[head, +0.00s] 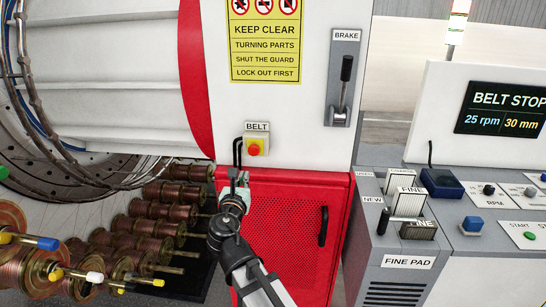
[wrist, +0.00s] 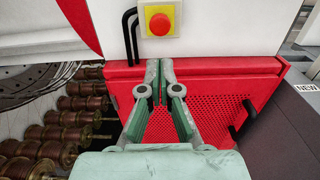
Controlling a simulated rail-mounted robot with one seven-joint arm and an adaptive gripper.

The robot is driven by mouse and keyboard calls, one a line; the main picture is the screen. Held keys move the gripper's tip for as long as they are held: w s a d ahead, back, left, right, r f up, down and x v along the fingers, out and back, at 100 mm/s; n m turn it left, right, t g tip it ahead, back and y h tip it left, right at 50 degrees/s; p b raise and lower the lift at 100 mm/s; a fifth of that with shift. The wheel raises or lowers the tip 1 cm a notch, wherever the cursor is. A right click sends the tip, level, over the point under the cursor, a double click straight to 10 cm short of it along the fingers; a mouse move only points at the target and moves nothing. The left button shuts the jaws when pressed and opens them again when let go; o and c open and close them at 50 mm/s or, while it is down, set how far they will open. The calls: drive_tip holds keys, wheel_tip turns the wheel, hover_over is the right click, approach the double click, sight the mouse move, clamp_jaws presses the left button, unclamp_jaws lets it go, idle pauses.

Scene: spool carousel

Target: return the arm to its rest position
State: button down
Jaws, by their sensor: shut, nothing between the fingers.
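My gripper (head: 238,176) is shut and empty, pointing at the machine just below the BELT button box (head: 256,147). In the wrist view its green-grey fingers (wrist: 159,70) come together in front of the red perforated guard door (wrist: 205,115), below the red button on its yellow box (wrist: 158,22). I cannot tell whether the fingertips touch the machine. My arm reaches up from the bottom of the head view, in front of the red guard door (head: 297,225).
Copper spools (head: 150,232) stand in rows at the left, beside a large drum with cables. A BRAKE lever (head: 344,85) is on the white panel above. At the right are the FINE PAD cabinet (head: 395,280) and a console with a BELT STOP screen (head: 505,108).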

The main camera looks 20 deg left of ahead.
drive_tip(key=s+d+f+m+g+h, duration=0.3)
drive_tip(key=d+f+m, duration=0.5)
drive_tip(key=f, duration=0.6)
drive_tip(key=s+d+f+m+g, duration=0.3)
drive_tip(key=d+f+m+g, duration=0.5)
drive_tip(key=f, duration=0.6)
drive_tip(key=s+d+f+m+g+h, duration=0.25)
drive_tip(key=d+f+m, duration=0.55)
drive_tip(key=f, duration=0.6)
drive_tip(key=s+d+f+m+g, duration=0.5)
drive_tip(key=s+d+f+m, duration=0.3)
drive_tip(key=s+f, duration=0.4)
drive_tip(key=s+d+f+m+g+y, duration=0.1)
drive_tip(key=s+d+f+m+g, duration=0.1)
drive_tip(key=s+d, duration=0.4)
drive_tip(key=s+d+f+m+g+y, duration=0.2)
drive_tip(key=s+d+f, duration=0.4)
drive_tip(key=s, duration=0.9)
drive_tip(key=shift+s+f+m+g, duration=0.4)
drive_tip(key=shift+f+m+g, duration=0.4)
drive_tip(key=shift+g, duration=0.25)
